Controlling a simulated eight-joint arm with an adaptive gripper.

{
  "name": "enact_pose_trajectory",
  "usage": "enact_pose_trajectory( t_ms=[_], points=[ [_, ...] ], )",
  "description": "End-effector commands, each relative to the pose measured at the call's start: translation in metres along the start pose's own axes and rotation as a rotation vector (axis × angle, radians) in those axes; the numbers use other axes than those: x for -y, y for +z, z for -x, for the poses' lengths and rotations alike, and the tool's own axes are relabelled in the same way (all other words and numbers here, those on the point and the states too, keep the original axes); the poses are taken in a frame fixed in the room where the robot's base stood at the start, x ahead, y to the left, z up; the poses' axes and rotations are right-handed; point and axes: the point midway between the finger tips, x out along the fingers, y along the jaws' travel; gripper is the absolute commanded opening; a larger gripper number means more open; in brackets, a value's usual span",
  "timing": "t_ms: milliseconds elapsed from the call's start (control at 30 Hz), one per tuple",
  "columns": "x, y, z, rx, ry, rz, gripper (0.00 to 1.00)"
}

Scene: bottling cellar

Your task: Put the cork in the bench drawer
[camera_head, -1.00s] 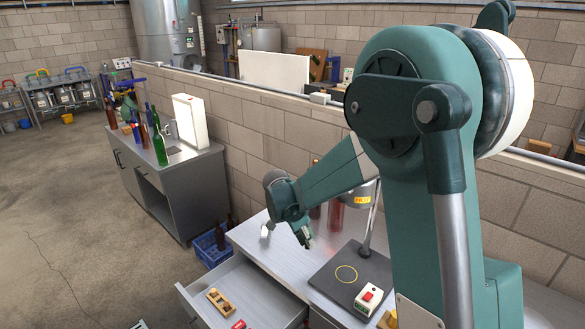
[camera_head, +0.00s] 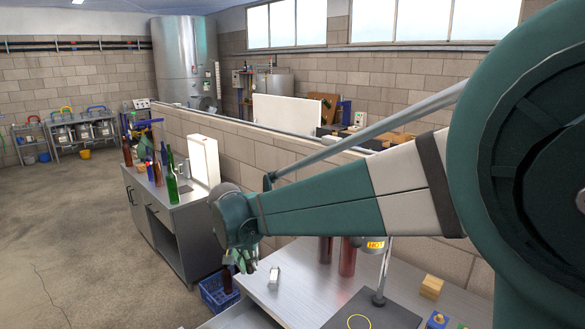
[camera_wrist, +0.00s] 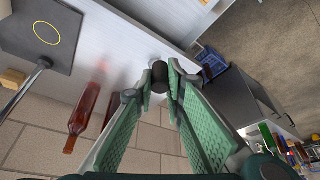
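My gripper (camera_head: 246,264) hangs over the far left corner of the bench (camera_head: 310,280). In the wrist view its green fingers (camera_wrist: 161,80) are closed around a small dark cylinder, which I take to be the cork (camera_wrist: 160,76). The cork cannot be made out in the head view. The bench drawer (camera_head: 240,318) shows only as a pale strip at the bottom edge of the head view, left of the bench top. A pale interior that looks like the pulled-out drawer also shows at the top of the wrist view (camera_wrist: 180,18).
A small pale object (camera_head: 274,275) lies on the bench near my gripper. Reddish bottles (camera_head: 347,256), a lamp (camera_head: 382,268), a dark mat (camera_head: 385,312) and a wooden block (camera_head: 431,287) are to the right. A blue crate (camera_head: 215,293) stands on the floor beyond the bench.

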Motion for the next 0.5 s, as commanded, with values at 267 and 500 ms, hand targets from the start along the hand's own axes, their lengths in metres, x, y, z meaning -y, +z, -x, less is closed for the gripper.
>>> enact_pose_trajectory(
  t_ms=[267,500],
  points=[
    [0.068,0.033,0.080,0.000,-0.144,0.343,0.10],
    [0.113,0.065,0.147,-0.001,-0.256,0.613,0.10]
  ],
)
